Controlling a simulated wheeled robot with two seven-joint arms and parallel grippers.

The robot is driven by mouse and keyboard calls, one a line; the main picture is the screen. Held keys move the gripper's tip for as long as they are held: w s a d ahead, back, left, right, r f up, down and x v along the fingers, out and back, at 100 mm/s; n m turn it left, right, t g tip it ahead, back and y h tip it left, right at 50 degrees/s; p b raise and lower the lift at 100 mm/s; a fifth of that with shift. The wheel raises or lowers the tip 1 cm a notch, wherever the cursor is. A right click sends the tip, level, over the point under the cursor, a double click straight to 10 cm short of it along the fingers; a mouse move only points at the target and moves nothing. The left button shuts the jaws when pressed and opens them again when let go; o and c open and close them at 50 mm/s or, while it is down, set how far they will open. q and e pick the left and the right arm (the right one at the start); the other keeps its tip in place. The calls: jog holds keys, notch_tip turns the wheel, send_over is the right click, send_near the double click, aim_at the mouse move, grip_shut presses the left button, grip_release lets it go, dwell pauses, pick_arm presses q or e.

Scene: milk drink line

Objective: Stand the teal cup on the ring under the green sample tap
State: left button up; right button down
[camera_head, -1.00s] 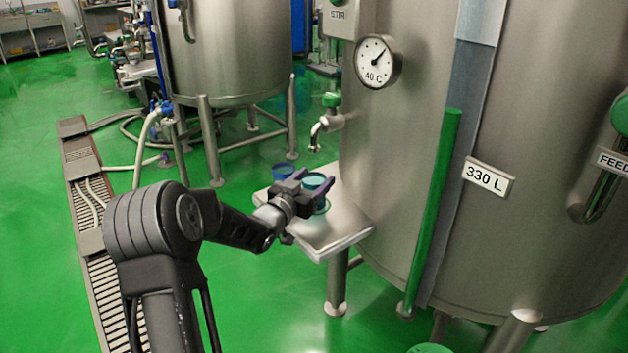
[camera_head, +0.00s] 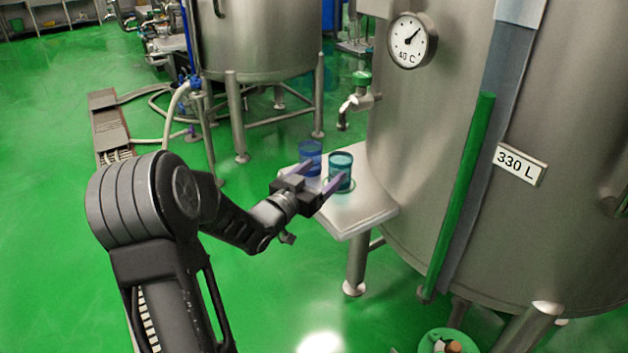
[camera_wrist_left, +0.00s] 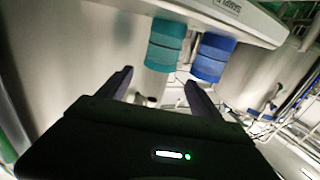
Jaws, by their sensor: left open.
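The teal cup (camera_head: 340,172) stands upright on the pale shelf (camera_head: 365,212) at the side of the large tank. A thin green ring (camera_head: 350,188) shows at the cup's base, and the cup appears to stand on it. The green sample tap (camera_head: 361,82) is above, its spout over the cup's area. My left gripper (camera_head: 324,178) is open and empty, just left of the teal cup. In the left wrist view, the teal cup (camera_wrist_left: 166,45) lies beyond the spread fingertips (camera_wrist_left: 158,76), apart from them. My right gripper is not in view.
A blue cup (camera_head: 310,157) stands on the shelf close behind and left of the teal one. The large tank (camera_head: 440,130) bounds the shelf on the right. A green bin (camera_head: 425,343) with items in it is at the bottom.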

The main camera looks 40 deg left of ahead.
pick_arm(q)
jog(key=s, duration=0.3)
jog(key=shift+s+d, duration=0.1)
jog(key=shift+d, duration=0.05)
dwell(0.7)
